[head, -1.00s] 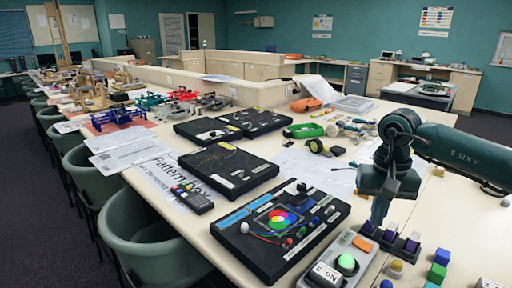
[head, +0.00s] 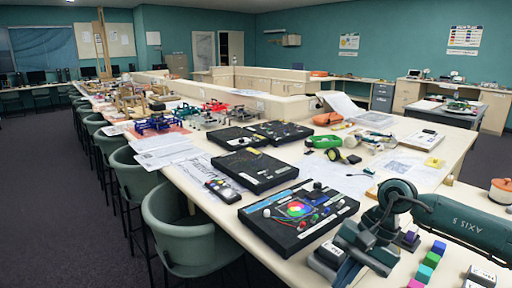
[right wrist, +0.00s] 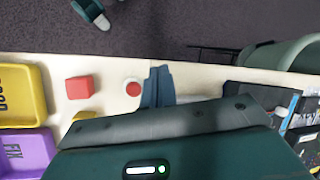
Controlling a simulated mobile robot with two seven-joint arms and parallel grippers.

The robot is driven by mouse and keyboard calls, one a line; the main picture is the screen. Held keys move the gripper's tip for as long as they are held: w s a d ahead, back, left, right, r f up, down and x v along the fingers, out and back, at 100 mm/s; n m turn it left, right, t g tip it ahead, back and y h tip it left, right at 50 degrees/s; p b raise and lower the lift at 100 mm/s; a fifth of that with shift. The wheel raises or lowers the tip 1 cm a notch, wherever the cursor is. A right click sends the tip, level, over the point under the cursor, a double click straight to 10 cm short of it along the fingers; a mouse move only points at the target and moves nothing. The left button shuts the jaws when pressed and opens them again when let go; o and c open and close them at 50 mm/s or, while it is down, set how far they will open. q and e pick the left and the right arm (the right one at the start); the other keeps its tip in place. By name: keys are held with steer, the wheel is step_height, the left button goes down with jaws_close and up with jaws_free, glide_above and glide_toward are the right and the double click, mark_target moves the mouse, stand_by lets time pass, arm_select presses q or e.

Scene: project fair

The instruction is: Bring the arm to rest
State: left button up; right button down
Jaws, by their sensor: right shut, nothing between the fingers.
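My right arm comes in from the right in the head view, bent down at its wrist joint. My right gripper (head: 346,270) is low in the picture over the near part of the table (head: 312,264), beside the black board with the colour wheel (head: 297,210). In the right wrist view the gripper's fingers (right wrist: 158,86) are together with nothing between them. A white disc with a red centre (right wrist: 133,89) lies just left of them there. Whether the fingers touch the table cannot be told.
Coloured cubes, one green (head: 431,260), stand right of the gripper. The right wrist view shows a red block (right wrist: 79,88), a yellow tray (right wrist: 22,95) and a purple tray (right wrist: 28,152). A green chair (head: 192,237) stands at the table's left edge. Dark floor lies beyond.

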steer(key=s+a+r+m+t+y+p, duration=0.1)
steer(key=s+a+r+m+t+y, duration=0.15)
steer(key=a+m+y, duration=0.7)
steer(key=s+a+r+m+t+y+p, duration=0.15)
steer(key=s+a+m+t+y, duration=0.35)
steer(key=a+m, duration=0.7)
steer(key=w+d+f+m+t+h, duration=0.1)
steer(key=d+f+m+t+h, duration=0.35)
steer(key=m, duration=0.95)
steer(key=w+d+f+m+t+h, duration=0.1)
steer(key=d+f+m+t+h, duration=0.35)
steer(key=m, duration=0.85)
arm_select(q)
steer(key=shift+s+a+f+g+y+p, duration=0.15)
steer(key=shift+s+a+g+y+p, duration=0.3)
steer(key=shift+a+p, duration=0.3)
arm_select(e)
steer(key=s+d+f+m+g+h, duration=0.2)
steer(key=s+d+f+m+h, duration=0.1)
steer(key=s+d+f+m, duration=0.2)
steer(key=s+d+f+m+g+h, duration=0.2)
steer(key=s+d+f+m+h, duration=0.2)
steer(key=f+m, duration=0.5)
steer(key=shift+s+d+m, duration=0.35)
steer(key=shift+s+d, duration=0.15)
steer(key=shift+s, duration=0.75)
